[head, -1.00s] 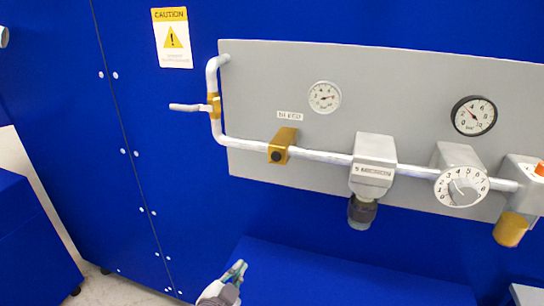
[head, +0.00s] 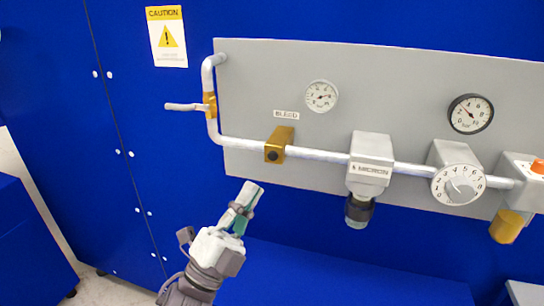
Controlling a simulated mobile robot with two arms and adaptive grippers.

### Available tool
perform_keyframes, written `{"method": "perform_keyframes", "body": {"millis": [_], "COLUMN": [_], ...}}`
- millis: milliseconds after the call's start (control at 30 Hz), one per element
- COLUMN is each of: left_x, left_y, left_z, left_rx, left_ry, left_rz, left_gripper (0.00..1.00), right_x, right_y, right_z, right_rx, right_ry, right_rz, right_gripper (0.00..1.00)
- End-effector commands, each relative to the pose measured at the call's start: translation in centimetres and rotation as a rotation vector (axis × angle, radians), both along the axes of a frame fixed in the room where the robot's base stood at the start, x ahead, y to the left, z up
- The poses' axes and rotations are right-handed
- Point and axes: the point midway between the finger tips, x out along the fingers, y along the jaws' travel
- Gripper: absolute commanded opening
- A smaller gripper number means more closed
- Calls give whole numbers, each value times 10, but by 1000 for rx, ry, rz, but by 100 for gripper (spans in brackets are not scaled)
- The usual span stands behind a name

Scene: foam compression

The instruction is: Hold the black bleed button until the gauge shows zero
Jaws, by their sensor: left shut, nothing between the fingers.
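The black bleed button (head: 272,156) is a small dark disc on the front of a brass block (head: 280,143) on the white pipe. A label reading "BLEED" (head: 286,114) is above it. A small white-faced gauge (head: 321,96) is above and to the right; its red needle points to the right, off the low end. A black-rimmed gauge (head: 470,114) is further right, its needle towards upper left. My left gripper (head: 252,190) is shut and empty, below and left of the button, apart from it. My right gripper is not in view.
The grey panel (head: 400,80) carries a lever valve (head: 188,106) at left, a filter block (head: 369,165), a numbered dial (head: 458,185) and an orange-topped unit (head: 520,180) at right. A blue ledge (head: 330,280) lies below. The space between gripper and button looks clear.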

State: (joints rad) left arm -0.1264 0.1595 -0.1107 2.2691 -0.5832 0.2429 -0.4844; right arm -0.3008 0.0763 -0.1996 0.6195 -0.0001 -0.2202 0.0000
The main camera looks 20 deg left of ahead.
Motion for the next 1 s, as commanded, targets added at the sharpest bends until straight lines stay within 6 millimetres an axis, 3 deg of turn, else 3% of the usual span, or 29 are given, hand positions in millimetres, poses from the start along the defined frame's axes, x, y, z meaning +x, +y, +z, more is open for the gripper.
{"method": "perform_keyframes", "body": {"millis": [267,700,1000], "left_x": [8,67,87], "left_y": [0,-2,-3], "left_z": [0,-1,0], "left_rx": [-2,-3,-3], "left_ry": [1,2,3], "left_rz": [-1,0,-1], "left_gripper": [0,0,0], "right_x": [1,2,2], "right_y": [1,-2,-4], "right_z": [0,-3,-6], "right_rx": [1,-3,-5], "right_ry": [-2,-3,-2], "right_rz": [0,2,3], "right_gripper": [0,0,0]}}
